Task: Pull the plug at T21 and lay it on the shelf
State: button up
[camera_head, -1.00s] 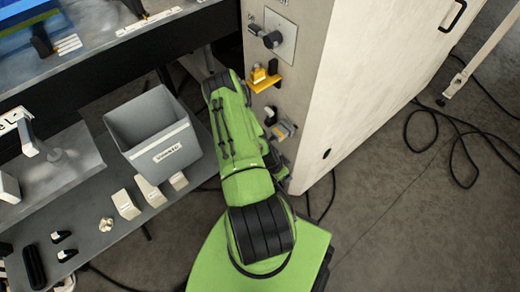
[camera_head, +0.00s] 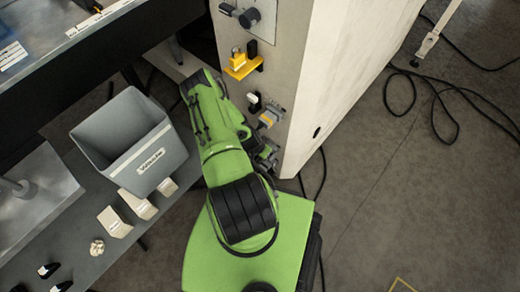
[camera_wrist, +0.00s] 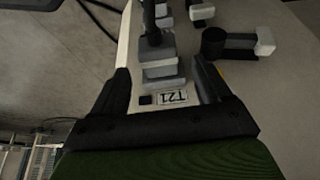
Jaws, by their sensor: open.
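In the wrist view, a grey plug (camera_wrist: 160,70) with a dark upright part sits on the pale panel. The T21 label (camera_wrist: 172,97) is beside it, upside down in the picture. My gripper (camera_wrist: 163,76) is open, with one dark finger on each side of the plug and label. I cannot tell whether either finger touches the plug. In the head view, my gripper (camera_head: 265,155) is low beside the cabinet, just below a grey and orange fitting (camera_head: 270,117), and its fingers are mostly hidden. A grey shelf (camera_head: 75,225) lies to the left.
A grey bin (camera_head: 150,158) and several cream blocks (camera_head: 114,222) stand on the shelf. A black knob (camera_wrist: 213,43) sits near my right finger. Cables (camera_head: 440,105) lie on the floor at right.

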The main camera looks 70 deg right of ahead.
jog(key=x, duration=0.2)
jog(key=shift+d+f+b, duration=0.15)
jog(key=shift+f+b, duration=0.15)
jog(key=shift+f, duration=0.05)
jog(key=shift+s, duration=0.1)
jog(key=c, duration=1.4)
jog(key=shift+o, duration=0.2)
jog(key=shift+a, duration=0.2)
jog(key=shift+w+a+r, duration=0.1)
jog(key=shift+w+a, duration=0.25)
jog(key=shift+a, duration=0.4)
jog(key=shift+w+a, duration=0.35)
jog(key=shift+a, duration=0.35)
jog(key=shift+w+a, duration=0.35)
jog(key=shift+a, duration=0.4)
